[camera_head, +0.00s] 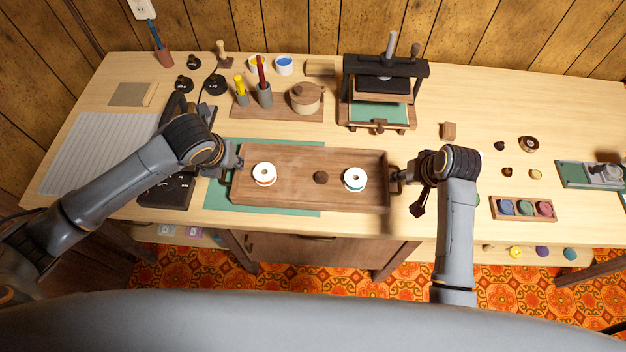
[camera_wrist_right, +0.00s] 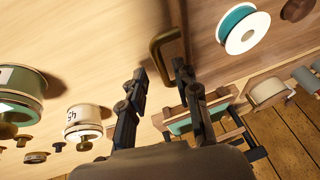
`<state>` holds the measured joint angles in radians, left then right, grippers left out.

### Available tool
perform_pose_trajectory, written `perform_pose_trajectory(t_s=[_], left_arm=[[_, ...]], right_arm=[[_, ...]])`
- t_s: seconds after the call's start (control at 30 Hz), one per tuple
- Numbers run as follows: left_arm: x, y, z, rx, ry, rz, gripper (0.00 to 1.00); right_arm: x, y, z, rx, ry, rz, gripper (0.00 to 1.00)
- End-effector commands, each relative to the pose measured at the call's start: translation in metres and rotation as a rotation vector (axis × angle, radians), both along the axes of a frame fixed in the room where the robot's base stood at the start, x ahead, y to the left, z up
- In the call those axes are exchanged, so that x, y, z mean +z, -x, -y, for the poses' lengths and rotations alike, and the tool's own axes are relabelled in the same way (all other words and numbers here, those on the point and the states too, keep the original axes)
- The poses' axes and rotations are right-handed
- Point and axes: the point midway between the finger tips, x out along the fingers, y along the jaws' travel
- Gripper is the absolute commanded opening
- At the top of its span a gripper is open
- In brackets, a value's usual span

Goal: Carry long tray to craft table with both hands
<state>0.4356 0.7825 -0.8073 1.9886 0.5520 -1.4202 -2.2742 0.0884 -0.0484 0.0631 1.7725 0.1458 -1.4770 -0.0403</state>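The long wooden tray (camera_head: 300,200) lies over a green mat (camera_head: 217,195) on the wooden table (camera_head: 430,120). It carries two white spools (camera_head: 264,174) (camera_head: 354,179) and a small brown round piece (camera_head: 320,177). My left gripper (camera_head: 236,163) is at the tray's left end; its fingers are too small to tell their state. My right gripper (camera_head: 398,176) is at the tray's right end. In the right wrist view its fingers (camera_wrist_right: 160,66) are apart, with the tray's brass handle (camera_wrist_right: 155,48) at and partly between the tips. They do not visibly clamp it.
A press (camera_head: 380,90) and an organizer with pens and a round pot (camera_head: 278,110) stand behind the tray. A small tray of coloured pots (camera_head: 523,208) is to the right. A black machine (camera_head: 165,190) is near my left arm.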

Motion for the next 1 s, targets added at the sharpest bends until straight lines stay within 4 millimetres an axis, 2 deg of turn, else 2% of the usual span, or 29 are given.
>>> perform_pose_trajectory(t_s=[0.2, 0.4, 0.6, 1.0], left_arm=[[0.000, 0.000, 0.000, 0.000, 0.000, 0.001, 0.29], [0.000, 0.000, 0.000, 0.000, 0.000, 0.001, 0.29], [0.000, 0.000, 0.000, 0.000, 0.000, 0.001, 0.29], [0.000, 0.000, 0.000, 0.000, 0.001, 0.001, 0.29]], right_arm=[[0.043, 0.017, 0.009, -0.001, 0.003, 0.004, 0.31], [0.074, 0.030, 0.015, -0.002, 0.003, 0.003, 0.31], [0.086, 0.036, 0.017, -0.001, 0.002, 0.000, 0.31], [0.087, 0.037, 0.017, -0.002, 0.001, 0.000, 0.31]])
